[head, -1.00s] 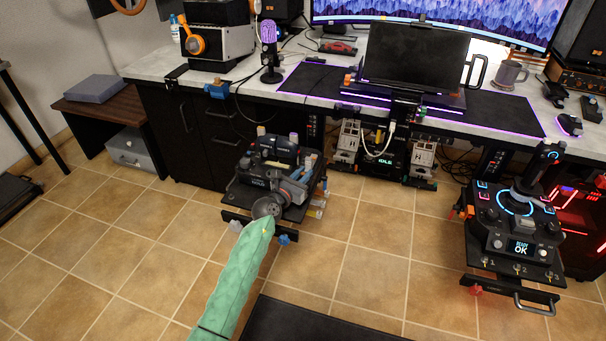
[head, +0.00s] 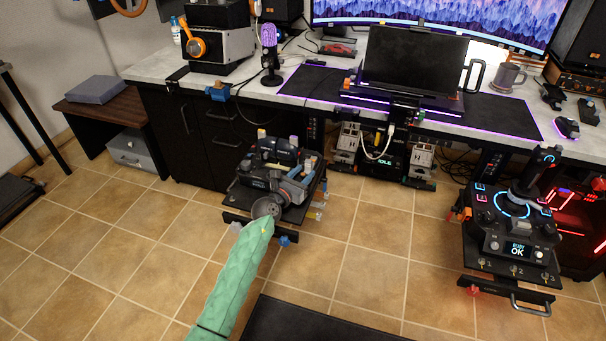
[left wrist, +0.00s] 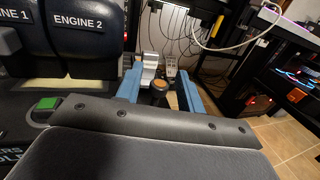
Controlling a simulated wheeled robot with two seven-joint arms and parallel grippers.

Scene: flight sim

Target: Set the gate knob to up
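The throttle unit (head: 262,182) stands low in front of the desk in the head view. My left arm's green sleeve reaches it from below. My left gripper (head: 303,169) is over the unit's right side. In the left wrist view my left gripper (left wrist: 158,92) has two blue fingers spread apart, just right of the ENGINE 2 lever (left wrist: 88,22). A dark knob with an orange top (left wrist: 160,86) and a silver upright piece (left wrist: 149,66) show between the fingers. I cannot tell which is the gate knob, its setting, or whether a finger touches it. My right gripper is out of view.
The ENGINE 1 lever (left wrist: 17,32) and a green button (left wrist: 46,104) are left of the fingers. A joystick panel (head: 515,225) stands at the right, and a box with a lit screen (head: 392,160) hangs under the desk.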

